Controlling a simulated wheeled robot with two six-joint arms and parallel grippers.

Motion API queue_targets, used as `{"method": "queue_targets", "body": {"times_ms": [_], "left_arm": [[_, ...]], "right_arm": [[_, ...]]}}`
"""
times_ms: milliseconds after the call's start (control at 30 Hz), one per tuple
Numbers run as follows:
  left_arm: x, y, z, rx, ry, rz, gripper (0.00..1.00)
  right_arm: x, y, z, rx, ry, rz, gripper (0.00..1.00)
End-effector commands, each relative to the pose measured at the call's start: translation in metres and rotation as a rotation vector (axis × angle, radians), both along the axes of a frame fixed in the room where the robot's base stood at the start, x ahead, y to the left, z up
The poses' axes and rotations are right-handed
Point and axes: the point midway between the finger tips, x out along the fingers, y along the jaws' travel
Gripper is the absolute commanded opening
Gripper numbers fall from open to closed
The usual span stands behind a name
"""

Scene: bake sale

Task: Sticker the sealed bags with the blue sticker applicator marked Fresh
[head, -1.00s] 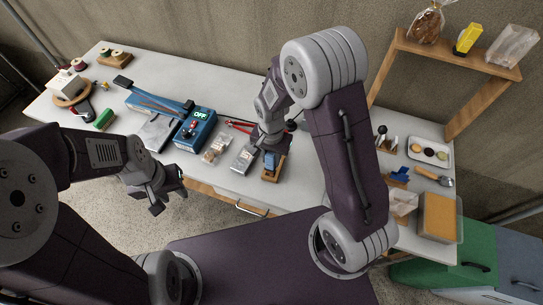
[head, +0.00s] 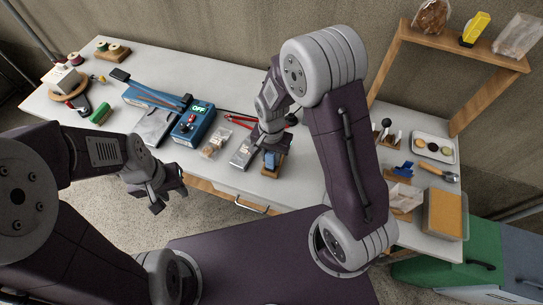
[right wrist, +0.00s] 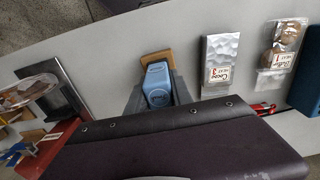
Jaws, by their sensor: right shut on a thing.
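The blue sticker applicator (head: 271,160) stands on a small wooden block (head: 269,173) near the table's front edge. It also shows in the right wrist view (right wrist: 158,84), with lettering on its top too small to read. My right gripper (head: 269,150) reaches down over it and is shut on it. One bag with a silvery body and a card (right wrist: 218,62) lies beside the block; it also shows in the head view (head: 241,152). A second bag (right wrist: 283,46), clear with cookies, lies beyond it. My left gripper (head: 170,197) is open and empty in front of the table.
Red-handled pliers (head: 238,121) lie behind the bags. A tray (head: 434,158), a box (head: 444,212) and a wooden shelf (head: 463,49) are at the right.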

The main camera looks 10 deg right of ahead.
Motion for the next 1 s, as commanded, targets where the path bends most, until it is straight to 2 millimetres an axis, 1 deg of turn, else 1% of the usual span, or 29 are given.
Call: {"method": "queue_targets", "body": {"times_ms": [767, 1000], "left_arm": [[0.0000, 0.0000, -0.0068, 0.000, 0.000, 0.000, 0.36], [0.0000, 0.0000, -0.0064, 0.000, 0.000, 0.000, 0.36]], "right_arm": [[0.0002, 0.0000, -0.0098, 0.000, 0.000, 0.000, 0.00], [0.0001, 0.0001, -0.0094, 0.000, 0.000, 0.000, 0.00]]}}
